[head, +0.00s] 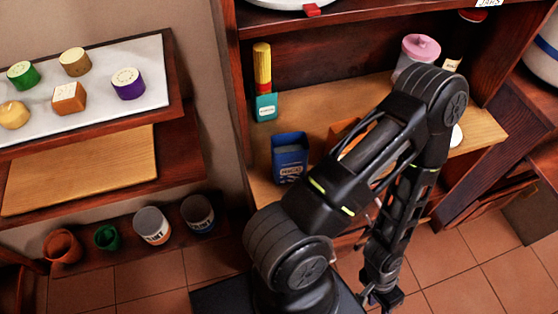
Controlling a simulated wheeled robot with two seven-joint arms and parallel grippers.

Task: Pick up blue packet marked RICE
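The blue packet (289,165) with lettering that reads like RICE stands upright on the wooden shelf, left of the middle in the head view. Its top is open, and its right side is close to my black arm. That arm, which I take to be my right one, rises from the bottom, bends at the upper right and hangs down. My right gripper (381,296) is low over the floor, apart from the packet. Its fingers are too small and dark to tell open from shut. My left gripper is not in view.
A teal and yellow container (265,85) stands behind the packet. An orange item (343,132) is partly hidden by my arm. A pink-lidded jar (418,52) stands at the back right. Cans and pots, including a grey-topped can (152,226), line the low shelf at left.

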